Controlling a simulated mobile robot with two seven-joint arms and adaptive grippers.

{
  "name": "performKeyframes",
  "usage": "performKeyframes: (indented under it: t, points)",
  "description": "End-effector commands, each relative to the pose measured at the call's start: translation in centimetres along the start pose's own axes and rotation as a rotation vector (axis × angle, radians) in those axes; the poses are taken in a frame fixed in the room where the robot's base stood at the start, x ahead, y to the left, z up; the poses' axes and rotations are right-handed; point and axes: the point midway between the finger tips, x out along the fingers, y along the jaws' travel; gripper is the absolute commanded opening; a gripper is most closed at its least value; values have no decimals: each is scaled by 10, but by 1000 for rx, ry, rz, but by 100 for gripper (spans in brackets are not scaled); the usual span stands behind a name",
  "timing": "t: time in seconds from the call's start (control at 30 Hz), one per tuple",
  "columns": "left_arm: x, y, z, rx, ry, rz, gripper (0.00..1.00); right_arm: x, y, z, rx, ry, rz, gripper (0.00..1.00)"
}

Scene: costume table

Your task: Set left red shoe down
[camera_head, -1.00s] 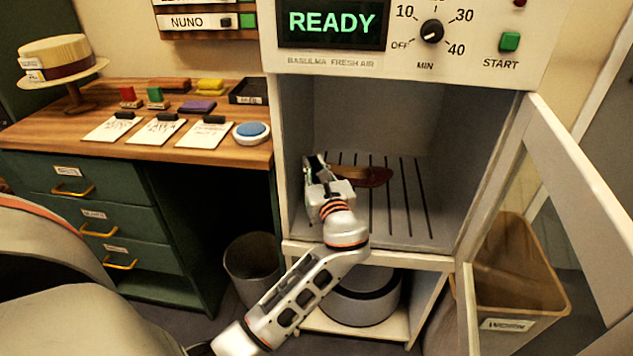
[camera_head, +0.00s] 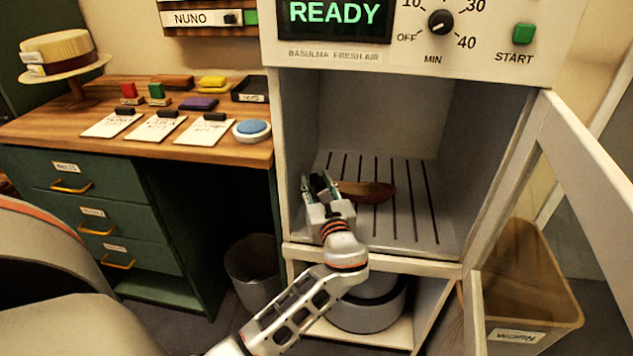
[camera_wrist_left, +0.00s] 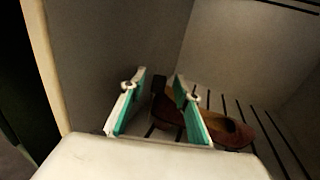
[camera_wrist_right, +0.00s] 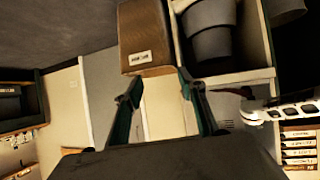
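A dark red shoe (camera_head: 368,191) rests on the slotted floor of the open cabinet, toe to the right. My left gripper (camera_head: 320,184) is inside the cabinet at the shoe's left end. In the left wrist view the shoe (camera_wrist_left: 228,133) lies behind and to the right of the right finger, and its dark heel end shows between the fingers. The left gripper's fingers (camera_wrist_left: 159,110) stand apart, with no visible grip on the shoe. My right gripper (camera_wrist_right: 162,100) shows only in its own wrist view, fingers apart and nothing between them.
The cabinet's glazed door (camera_head: 583,190) stands open at the right. A brown bin (camera_head: 525,290) stands below it. A grey round container (camera_head: 368,312) sits on the shelf under the chamber. The desk (camera_head: 60,120) with cards and stamps is at the left. The slotted floor right of the shoe is clear.

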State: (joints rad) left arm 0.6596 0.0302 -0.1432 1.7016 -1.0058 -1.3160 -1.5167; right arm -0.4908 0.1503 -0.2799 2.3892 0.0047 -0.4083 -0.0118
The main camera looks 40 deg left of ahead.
Motion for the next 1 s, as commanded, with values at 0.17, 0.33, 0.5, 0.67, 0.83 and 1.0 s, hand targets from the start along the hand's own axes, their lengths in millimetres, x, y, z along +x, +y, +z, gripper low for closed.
performKeyframes:
  t: [0.17, 0.33, 0.5, 0.67, 0.83, 1.0]
  points:
    - [-2, 0, 4, -2, 0, 0, 32, -1, 1, -1, -9, 1, -3, 40]
    - [-27, -1, 6, -4, 1, -2, 32, -2, 4, -8, -19, 12, 4, 40]
    - [-63, -1, 6, -6, 1, -2, 32, -3, 10, -6, -34, 1, 14, 40]
    - [-93, -1, 5, -4, 1, -2, 32, -5, 14, 8, -43, -30, 22, 40]
    - [-113, 0, 4, -3, 1, 0, 32, -7, 13, 15, -46, -45, 21, 40]
    - [-120, 0, 4, -2, -1, 0, 32, -6, 12, 18, -48, -51, 20, 40]
